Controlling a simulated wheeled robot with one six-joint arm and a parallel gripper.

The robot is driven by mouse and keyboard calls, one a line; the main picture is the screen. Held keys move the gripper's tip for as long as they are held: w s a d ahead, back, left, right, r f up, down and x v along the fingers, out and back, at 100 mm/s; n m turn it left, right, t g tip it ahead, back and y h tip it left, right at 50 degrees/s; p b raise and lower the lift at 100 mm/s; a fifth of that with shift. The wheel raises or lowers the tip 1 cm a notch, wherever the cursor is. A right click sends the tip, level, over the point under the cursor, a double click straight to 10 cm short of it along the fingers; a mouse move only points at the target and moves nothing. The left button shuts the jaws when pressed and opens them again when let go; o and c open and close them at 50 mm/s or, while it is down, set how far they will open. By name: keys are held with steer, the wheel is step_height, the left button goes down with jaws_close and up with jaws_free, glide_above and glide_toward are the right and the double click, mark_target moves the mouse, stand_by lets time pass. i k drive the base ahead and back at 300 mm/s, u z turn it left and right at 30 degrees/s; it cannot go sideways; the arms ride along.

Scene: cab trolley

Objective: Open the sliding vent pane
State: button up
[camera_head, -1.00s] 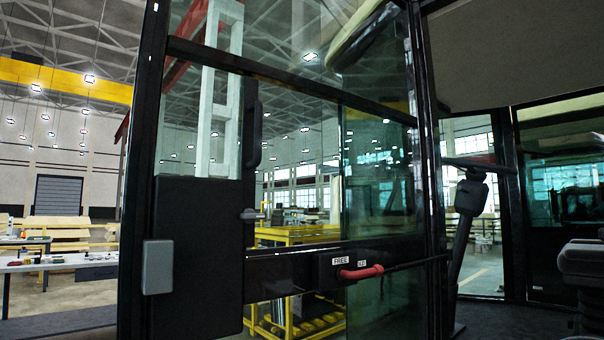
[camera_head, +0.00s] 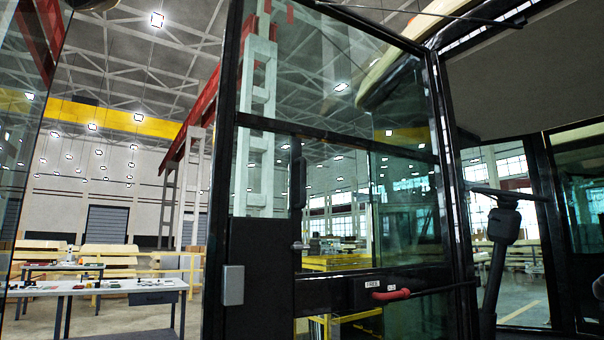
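The cab door (camera_head: 262,290) with its black frame stands in the middle of the view. Its window has a middle section below a black crossbar (camera_head: 330,135). A green-tinted glass pane (camera_head: 405,205) covers the right part of that section, with an upright edge near its middle. The left part (camera_head: 335,205) looks clearer; I cannot tell whether glass covers it. A black upright handle (camera_head: 298,180) is at the section's left side, with a small grey knob (camera_head: 298,246) below it. My gripper is not in view.
A red lever (camera_head: 391,294) beside a FREE label (camera_head: 373,284) sits on the door's lower bar. A steering wheel and column (camera_head: 503,225) and another glazed panel are at right. A table with small items (camera_head: 105,287) stands at left.

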mark_target(332, 203)
steer(key=u, duration=0.05)
steer(key=k, duration=0.65)
steer(key=z, duration=1.05)
steer(key=i, duration=1.25)
steer(key=u, duration=0.75)
steer(key=i, duration=0.5)
steer(key=u, duration=0.65)
